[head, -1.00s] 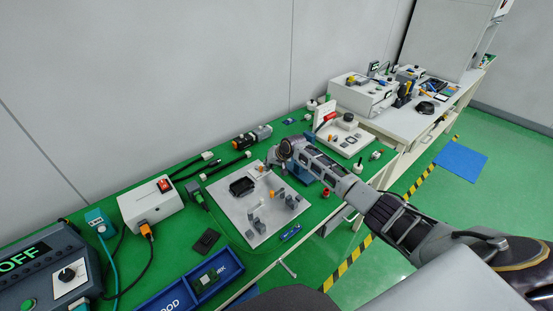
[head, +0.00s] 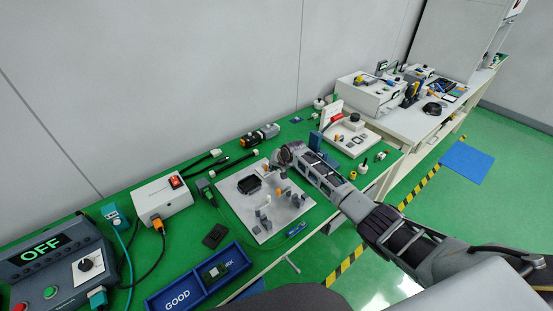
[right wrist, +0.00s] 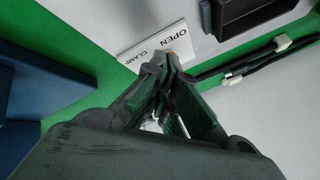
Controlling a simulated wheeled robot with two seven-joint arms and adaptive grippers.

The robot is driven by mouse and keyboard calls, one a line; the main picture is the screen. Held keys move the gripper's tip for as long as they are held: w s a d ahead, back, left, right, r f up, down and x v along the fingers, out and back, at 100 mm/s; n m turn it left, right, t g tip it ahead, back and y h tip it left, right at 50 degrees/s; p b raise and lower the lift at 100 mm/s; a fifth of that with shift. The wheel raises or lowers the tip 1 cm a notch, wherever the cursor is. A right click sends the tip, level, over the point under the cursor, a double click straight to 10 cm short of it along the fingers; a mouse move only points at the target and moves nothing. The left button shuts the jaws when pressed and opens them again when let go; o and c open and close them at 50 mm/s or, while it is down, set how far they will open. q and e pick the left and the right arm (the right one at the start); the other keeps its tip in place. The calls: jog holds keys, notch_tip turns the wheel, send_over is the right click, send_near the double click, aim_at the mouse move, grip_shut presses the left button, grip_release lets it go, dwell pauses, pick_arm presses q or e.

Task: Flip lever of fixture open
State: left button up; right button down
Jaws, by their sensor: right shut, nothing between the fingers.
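The fixture is a light grey plate (head: 236,207) on the green bench, with a black square nest (head: 249,187) and several small grey and orange clamp parts (head: 265,213). My right gripper (head: 277,160) is over the plate's far right corner, its fingertips partly hidden by its own wrist. In the right wrist view its fingers (right wrist: 165,62) are shut and empty, beside a white label (right wrist: 150,48) reading OPEN and CLAMP. A small orange bit shows just past the fingertips; whether they touch the lever cannot be told. My left gripper is out of view.
A white box with a red switch (head: 160,199) and an OFF panel (head: 50,260) stand left. A blue GOOD bin (head: 178,297) lies in front. Black cables (head: 238,162) lie behind the plate. A blue block (head: 315,141) is close beside my right arm.

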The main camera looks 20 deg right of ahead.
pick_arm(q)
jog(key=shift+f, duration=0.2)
pick_arm(e)
jog(key=shift+w, duration=0.2)
pick_arm(q)
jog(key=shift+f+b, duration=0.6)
jog(key=shift+b, duration=0.15)
pick_arm(e)
jog(key=shift+w+d, duration=0.1)
jog(key=shift+w, duration=0.5)
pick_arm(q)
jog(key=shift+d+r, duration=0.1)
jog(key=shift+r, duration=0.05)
